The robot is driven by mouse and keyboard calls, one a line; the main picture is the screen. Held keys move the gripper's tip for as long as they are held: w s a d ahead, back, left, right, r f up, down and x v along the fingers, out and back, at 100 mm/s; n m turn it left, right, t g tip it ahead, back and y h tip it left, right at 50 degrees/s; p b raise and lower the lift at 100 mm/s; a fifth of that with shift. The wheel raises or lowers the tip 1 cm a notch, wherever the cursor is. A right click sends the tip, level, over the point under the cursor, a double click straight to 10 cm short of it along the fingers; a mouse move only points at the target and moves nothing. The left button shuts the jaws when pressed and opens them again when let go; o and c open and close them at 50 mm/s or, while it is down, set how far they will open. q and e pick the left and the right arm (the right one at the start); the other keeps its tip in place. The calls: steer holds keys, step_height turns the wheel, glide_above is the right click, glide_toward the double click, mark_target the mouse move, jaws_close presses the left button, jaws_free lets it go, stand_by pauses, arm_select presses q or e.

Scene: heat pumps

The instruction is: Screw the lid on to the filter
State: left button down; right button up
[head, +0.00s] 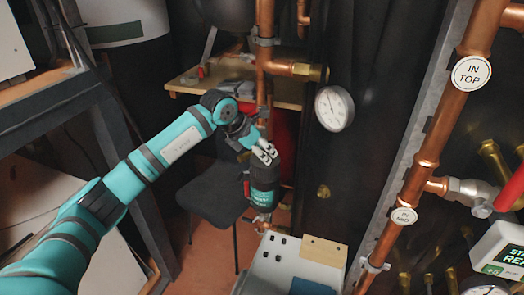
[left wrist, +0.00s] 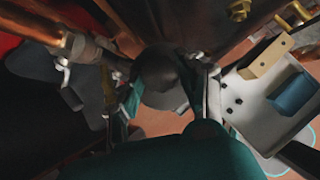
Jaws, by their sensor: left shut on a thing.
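The filter (head: 264,197) is a dark upright cylinder with a teal label band, in the middle of the head view beside the copper pipe. My right gripper is in neither view.
A dial gauge (head: 334,108) is right of the filter. A copper pipe (head: 264,60) comes down behind my gripper. A black chair (head: 213,190) stands to the left. A white box (head: 285,262) with a blue block (head: 312,287) is below. Labelled copper pipes (head: 440,130) run along the right.

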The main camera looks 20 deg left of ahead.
arm_select(q)
steer(key=shift+f, duration=0.1)
steer(key=shift+w+a+m+h, duration=0.1)
steer(key=shift+m+h, duration=0.2)
steer(key=shift+m, duration=0.2)
steer(key=shift+m+g+h+b, duration=0.45)
steer(key=shift+m+g, duration=0.35)
steer(key=shift+m, duration=0.4)
steer(key=shift+w+m+g+h, duration=0.2)
steer(key=shift+m+g+h, duration=0.2)
steer(key=shift+m, duration=0.5)
steer(key=shift+a+m+g, duration=0.1)
steer(key=shift+m+g, duration=0.3)
steer(key=shift+m, duration=0.4)
